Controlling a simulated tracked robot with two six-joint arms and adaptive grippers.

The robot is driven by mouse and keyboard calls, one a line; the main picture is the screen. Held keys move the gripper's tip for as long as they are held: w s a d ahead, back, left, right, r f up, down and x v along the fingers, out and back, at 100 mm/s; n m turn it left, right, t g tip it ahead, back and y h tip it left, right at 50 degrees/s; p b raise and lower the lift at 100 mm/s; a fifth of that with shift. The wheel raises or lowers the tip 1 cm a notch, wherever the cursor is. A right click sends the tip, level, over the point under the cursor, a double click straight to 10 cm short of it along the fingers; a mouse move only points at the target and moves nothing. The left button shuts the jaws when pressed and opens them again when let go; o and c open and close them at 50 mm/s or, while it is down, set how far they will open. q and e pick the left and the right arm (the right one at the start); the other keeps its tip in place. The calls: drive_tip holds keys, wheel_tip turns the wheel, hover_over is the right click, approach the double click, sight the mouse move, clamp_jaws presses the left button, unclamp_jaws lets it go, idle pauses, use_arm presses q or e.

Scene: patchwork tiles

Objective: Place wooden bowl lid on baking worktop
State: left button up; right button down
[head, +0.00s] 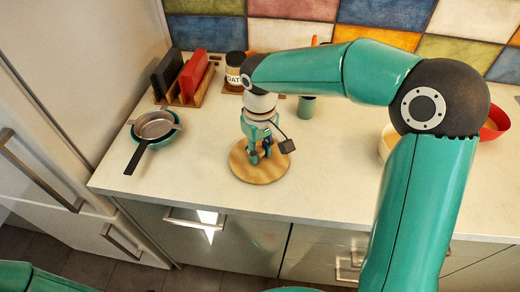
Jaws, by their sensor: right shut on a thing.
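The wooden bowl lid (256,176) is a round, light-brown disc at the front middle of the pale baking worktop (325,185). It looks level, and I cannot tell whether its underside touches the worktop or hangs just above it. My right gripper (260,155) points down over the lid's middle and is shut on it; the fingers hide the part they hold. My left gripper is out of view; only a piece of my left arm shows at the bottom left.
A small pan (154,125) sits on a teal bowl at the left. Behind are a rack with red (193,73) and black boards, an oat jar (235,70) and a green cup (306,107). A pale bowl (386,147) and red bowl (497,123) stand right, partly behind my arm.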

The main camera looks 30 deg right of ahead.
sight(260, 151)
drive_tip(key=shift+f, duration=0.15)
drive_tip(key=c, duration=0.9)
unclamp_jaws()
wheel_tip(260, 151, up, 12)
drive_tip(key=shift+r+p, duration=0.2)
drive_tip(key=shift+p, duration=0.2)
